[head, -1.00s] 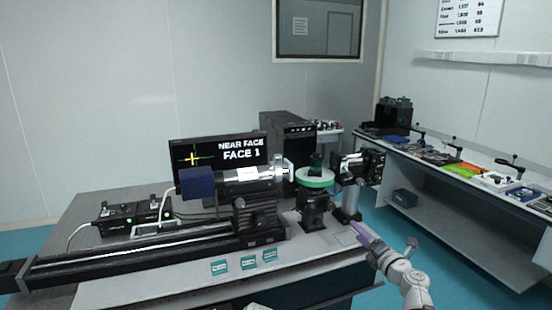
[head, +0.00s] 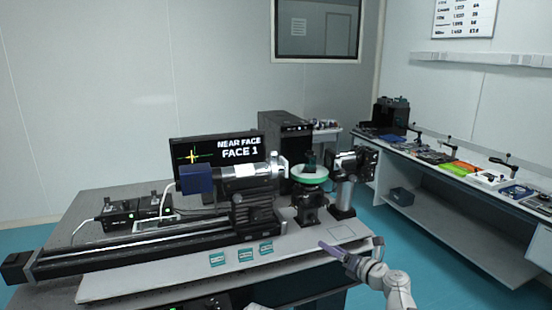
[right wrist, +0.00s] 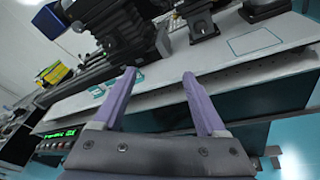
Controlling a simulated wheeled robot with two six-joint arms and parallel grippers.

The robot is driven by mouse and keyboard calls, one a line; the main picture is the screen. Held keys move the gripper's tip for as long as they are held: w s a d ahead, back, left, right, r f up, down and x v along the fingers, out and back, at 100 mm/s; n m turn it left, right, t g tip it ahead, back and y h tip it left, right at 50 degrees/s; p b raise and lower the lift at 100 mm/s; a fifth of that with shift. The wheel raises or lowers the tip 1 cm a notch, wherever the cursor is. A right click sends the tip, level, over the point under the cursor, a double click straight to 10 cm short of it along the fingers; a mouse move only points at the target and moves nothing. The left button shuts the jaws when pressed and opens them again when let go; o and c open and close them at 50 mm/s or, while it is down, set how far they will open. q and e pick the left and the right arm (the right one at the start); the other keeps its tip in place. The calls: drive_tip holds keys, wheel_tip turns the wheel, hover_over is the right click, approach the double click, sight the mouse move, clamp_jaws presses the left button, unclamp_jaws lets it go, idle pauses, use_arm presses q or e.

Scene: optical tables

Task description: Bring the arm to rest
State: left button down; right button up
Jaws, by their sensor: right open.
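My right gripper (head: 331,250) is at the front right edge of the optical table (head: 170,285) in the head view. In the right wrist view its two purple fingers (right wrist: 158,75) are spread apart with nothing between them. The gripper points toward the table's front edge and the instruments behind it. My left gripper is not in view.
A long black rail (head: 130,256) carries a tube with a blue end (head: 196,180). A round green-rimmed stage (head: 309,175) and a black mount (head: 352,163) stand at the right. A screen (head: 217,152) reads "NEAR FACE FACE 1". Teal labels (head: 246,254) sit near the front edge. Open floor lies right.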

drive_tip(key=s+a+f+n+g+p, duration=0.1)
drive_tip(key=s+a+f+n+g, duration=0.5)
drive_tip(key=n, duration=0.4)
drive_tip(key=s+a+f+n+g+p, duration=0.1)
drive_tip(key=s+a+f+n+g, duration=0.25)
drive_tip(key=s+a+n, duration=0.5)
drive_tip(key=s+d+f+n+g+h, duration=0.1)
drive_tip(key=s+n+h, duration=0.4)
drive_tip(key=n, duration=0.6)
drive_tip(key=s+d+f+n+g+h+p, duration=0.1)
drive_tip(key=s+d+f+n+g+h, duration=0.1)
drive_tip(key=s+n, duration=0.6)
wheel_tip(320, 180, down, 2)
drive_tip(key=n+g+h, duration=0.1)
drive_tip(key=n+h, duration=0.1)
drive_tip(key=h, duration=0.1)
drive_tip(key=shift+d+f+n+g, duration=0.15)
drive_tip(key=shift+f+n+g, duration=0.05)
drive_tip(key=shift+n+g, duration=0.15)
